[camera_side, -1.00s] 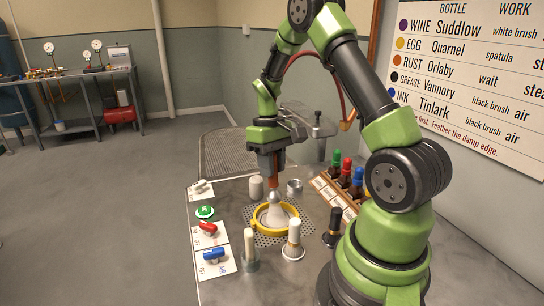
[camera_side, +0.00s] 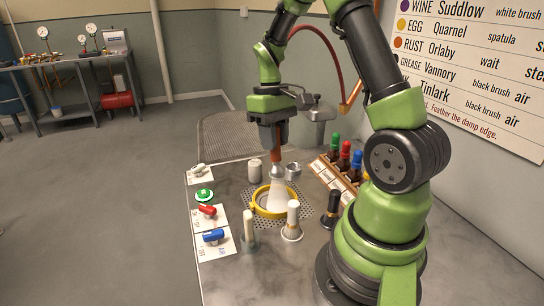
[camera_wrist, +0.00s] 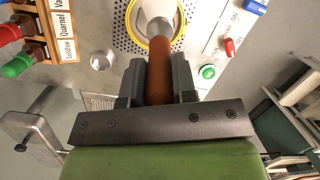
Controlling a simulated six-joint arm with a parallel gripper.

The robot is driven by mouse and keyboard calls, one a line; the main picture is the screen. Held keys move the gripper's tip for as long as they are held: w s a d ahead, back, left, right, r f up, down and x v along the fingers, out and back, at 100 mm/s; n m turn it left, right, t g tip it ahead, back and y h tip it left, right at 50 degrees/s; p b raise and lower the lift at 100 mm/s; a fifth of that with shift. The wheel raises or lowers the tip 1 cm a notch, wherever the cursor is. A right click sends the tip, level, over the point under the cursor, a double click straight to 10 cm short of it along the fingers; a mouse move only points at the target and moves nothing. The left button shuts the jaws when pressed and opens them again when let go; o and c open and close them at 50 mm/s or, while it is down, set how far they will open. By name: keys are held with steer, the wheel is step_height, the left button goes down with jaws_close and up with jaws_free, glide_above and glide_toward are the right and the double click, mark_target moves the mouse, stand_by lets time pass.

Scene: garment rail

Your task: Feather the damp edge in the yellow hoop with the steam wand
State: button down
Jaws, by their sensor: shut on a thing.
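My gripper (camera_side: 275,148) is shut on the brown handle of the steam wand (camera_side: 276,158) and holds it upright, grey head (camera_side: 277,172) downward. The yellow hoop (camera_side: 254,206) lies on a perforated plate (camera_side: 250,215) on the table. The wand head is above the hoop, and a pale cone, seemingly steam, reaches down inside it. The wrist view shows the jaws (camera_wrist: 158,78) around the handle (camera_wrist: 159,70), with the hoop (camera_wrist: 180,30) beyond. The damp edge cannot be made out; the cone and wand cover part of the hoop's inside.
In front of the hoop stand a white-topped tool (camera_side: 293,215), a black one (camera_side: 333,205) and a pale stick (camera_side: 249,225). Left are a green button (camera_side: 204,195), red lever (camera_side: 207,211) and blue lever (camera_side: 213,237). Behind are a metal cup (camera_side: 293,170) and bottles (camera_side: 345,155).

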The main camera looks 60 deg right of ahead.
mark_target(278, 161)
steer(key=shift+s+a+r, duration=0.25)
steer(key=shift+s+r, duration=0.05)
steer(key=shift+r, duration=0.2)
steer(key=shift+s+a+r, duration=0.25)
steer(key=shift+r, duration=0.2)
steer(key=shift+s+a+f, duration=0.1)
steer(key=shift+f, duration=2.8)
steer(key=d, duration=0.5)
steer(key=shift+s, duration=0.35)
